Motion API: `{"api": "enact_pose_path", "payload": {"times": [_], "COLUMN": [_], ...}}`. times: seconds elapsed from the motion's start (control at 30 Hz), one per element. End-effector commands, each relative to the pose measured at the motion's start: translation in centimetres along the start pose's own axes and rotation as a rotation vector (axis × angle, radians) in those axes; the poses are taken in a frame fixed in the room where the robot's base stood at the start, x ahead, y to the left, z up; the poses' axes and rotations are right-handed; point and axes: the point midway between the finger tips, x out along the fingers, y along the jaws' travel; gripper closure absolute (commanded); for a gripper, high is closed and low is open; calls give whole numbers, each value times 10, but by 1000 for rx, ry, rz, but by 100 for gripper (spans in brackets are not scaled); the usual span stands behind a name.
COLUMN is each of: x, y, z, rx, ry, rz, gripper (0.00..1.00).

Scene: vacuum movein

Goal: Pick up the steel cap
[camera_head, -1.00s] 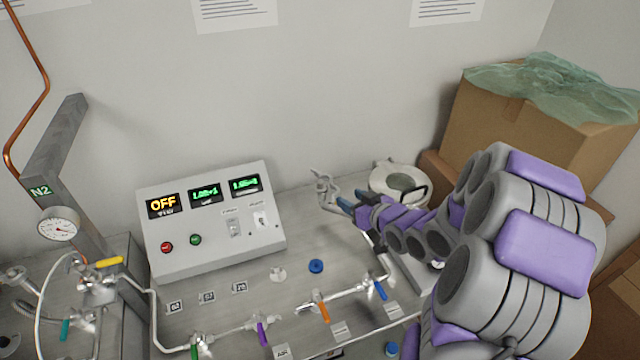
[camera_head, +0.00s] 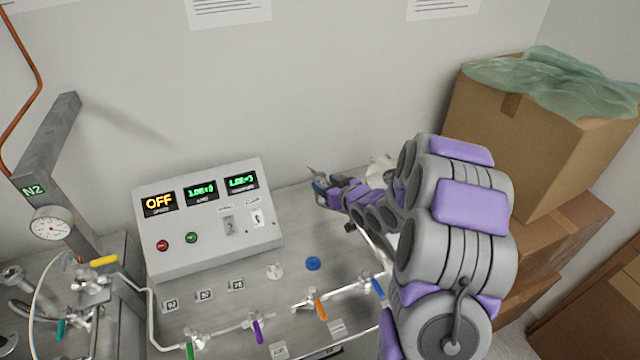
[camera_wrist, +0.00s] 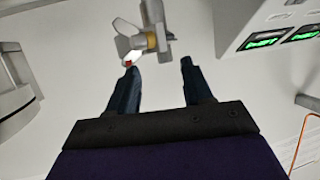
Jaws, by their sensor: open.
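A small pale metal piece (camera_head: 274,271), perhaps the steel cap, sits on the bench beside a blue ring (camera_head: 313,263); I cannot tell surely that it is the cap. My gripper (camera_head: 313,178) is beyond them, near the back wall, right of the control box. In the wrist view my gripper (camera_wrist: 157,66) is open, with two dark fingers apart and nothing between them. A grey metal fitting (camera_wrist: 146,42) with a yellowish band and a red spot is just beyond the fingertips, nearer the left finger. In the head view my gripper mostly hides this fitting.
The control box (camera_head: 208,218) stands left of my gripper. Valves and pipes with coloured handles, such as the orange one (camera_head: 320,308), line the bench front. Cardboard boxes (camera_head: 540,130) stand at right. A white round vessel (camera_head: 380,168) is partly hidden behind my arm.

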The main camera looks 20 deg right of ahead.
Motion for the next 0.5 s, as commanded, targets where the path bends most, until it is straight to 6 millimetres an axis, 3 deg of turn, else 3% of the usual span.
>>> {"api": "enact_pose_path", "payload": {"times": [0.4, 0.5], "x": [48, 52], "y": [4, 7], "z": [3, 2], "rx": [0, 1], "ry": [1, 2], "rz": [-5, -3], "gripper": [50, 50]}}
